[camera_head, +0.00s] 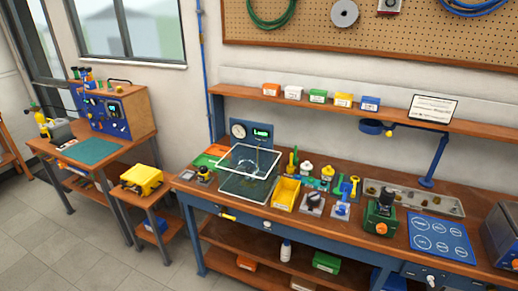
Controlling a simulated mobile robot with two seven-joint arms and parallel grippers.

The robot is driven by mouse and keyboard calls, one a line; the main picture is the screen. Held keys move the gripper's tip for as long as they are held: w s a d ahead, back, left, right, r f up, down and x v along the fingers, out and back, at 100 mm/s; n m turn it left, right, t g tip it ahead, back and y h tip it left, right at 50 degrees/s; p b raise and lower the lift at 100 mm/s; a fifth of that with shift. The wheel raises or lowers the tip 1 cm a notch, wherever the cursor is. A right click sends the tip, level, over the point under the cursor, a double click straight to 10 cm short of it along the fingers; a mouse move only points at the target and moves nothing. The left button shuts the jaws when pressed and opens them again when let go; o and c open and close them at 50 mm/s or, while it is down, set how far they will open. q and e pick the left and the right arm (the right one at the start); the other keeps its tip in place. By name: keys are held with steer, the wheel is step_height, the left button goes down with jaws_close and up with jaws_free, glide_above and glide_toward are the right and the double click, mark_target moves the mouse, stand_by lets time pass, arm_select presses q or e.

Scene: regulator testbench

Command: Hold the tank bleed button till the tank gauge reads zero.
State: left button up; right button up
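Neither of my grippers is in view. I cannot make out for certain which part is the tank bleed button or which dial is the tank gauge. The readings are too small to tell.
A yellow case (141,179) sits on a small stand between the tables. The grey floor at lower left is clear.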

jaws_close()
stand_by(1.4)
